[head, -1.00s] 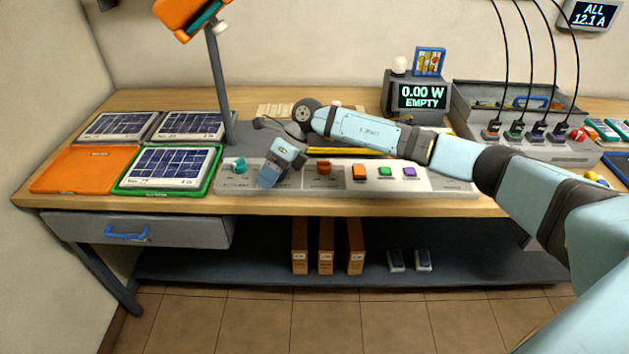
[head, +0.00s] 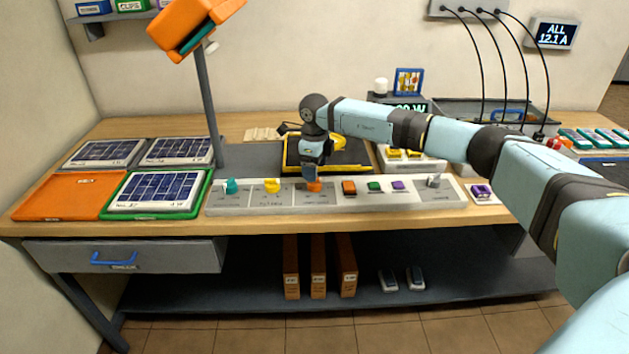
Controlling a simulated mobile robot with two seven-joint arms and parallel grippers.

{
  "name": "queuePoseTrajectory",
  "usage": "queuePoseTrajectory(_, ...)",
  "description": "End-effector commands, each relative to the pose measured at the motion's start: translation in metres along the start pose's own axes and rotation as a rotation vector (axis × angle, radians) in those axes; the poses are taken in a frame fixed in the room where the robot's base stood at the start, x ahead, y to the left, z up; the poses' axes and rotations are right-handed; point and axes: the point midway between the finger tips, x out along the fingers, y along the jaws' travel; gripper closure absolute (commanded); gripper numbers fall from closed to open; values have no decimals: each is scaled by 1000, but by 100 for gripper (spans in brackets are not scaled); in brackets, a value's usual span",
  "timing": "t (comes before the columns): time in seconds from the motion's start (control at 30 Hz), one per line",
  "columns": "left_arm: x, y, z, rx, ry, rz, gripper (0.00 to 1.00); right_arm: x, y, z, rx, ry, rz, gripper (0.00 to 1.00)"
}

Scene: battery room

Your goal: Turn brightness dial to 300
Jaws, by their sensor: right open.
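The control panel (head: 335,207) lies along the front of the bench. It carries a teal dial (head: 231,187), a yellow dial (head: 272,186) and an orange dial (head: 314,188). The printed labels are too small to read, so I cannot tell which is the brightness dial or its setting. My right gripper (head: 312,179) points down directly over the orange dial, with its open fingertips at the knob. The gripper hides the knob's upper part, and I cannot tell if the fingers touch it. My left gripper is out of view.
Orange, green and purple buttons (head: 398,186) and a grey lever (head: 434,181) sit right of the dials. An orange lamp (head: 190,25) stands on a post behind the panel's left end. Solar panels (head: 157,190) lie left. A yellow-edged tray (head: 355,168) lies behind my gripper.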

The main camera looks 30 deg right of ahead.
Motion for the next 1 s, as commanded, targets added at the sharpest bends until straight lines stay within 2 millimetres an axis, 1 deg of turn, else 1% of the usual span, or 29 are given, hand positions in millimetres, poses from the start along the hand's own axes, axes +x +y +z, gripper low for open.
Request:
queuePoseTrajectory(0.03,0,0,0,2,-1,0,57,11,1,0,-1,2,1,31)
queuePoseTrajectory(0.1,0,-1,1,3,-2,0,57,22,1,0,-2,1,1,31)
queuePoseTrajectory(0.2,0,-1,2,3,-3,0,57,34,0,1,-1,-1,0,31)
queuePoseTrajectory(0.3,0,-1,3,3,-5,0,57,42,0,0,-1,-1,0,31)
queuePoseTrajectory(0.43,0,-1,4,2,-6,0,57,46,0,0,-1,-2,0,31)
queuePoseTrajectory(0.67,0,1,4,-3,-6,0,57,47,0,1,-1,-2,0,31)
queuePoseTrajectory(0.7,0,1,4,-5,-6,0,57,47,0,1,-1,-2,0,40)
queuePoseTrajectory(0.77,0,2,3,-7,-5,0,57,47,0,1,-1,-2,0,54)
queuePoseTrajectory(0.8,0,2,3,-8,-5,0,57,47,0,1,-1,-2,0,63)
queuePoseTrajectory(0.87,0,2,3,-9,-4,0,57,46,0,1,-1,-2,0,77)
queuePoseTrajectory(0.9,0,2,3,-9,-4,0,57,46,0,1,-1,-2,0,80)
queuePoseTrajectory(1.0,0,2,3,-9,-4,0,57,46,0,1,0,-2,0,80)
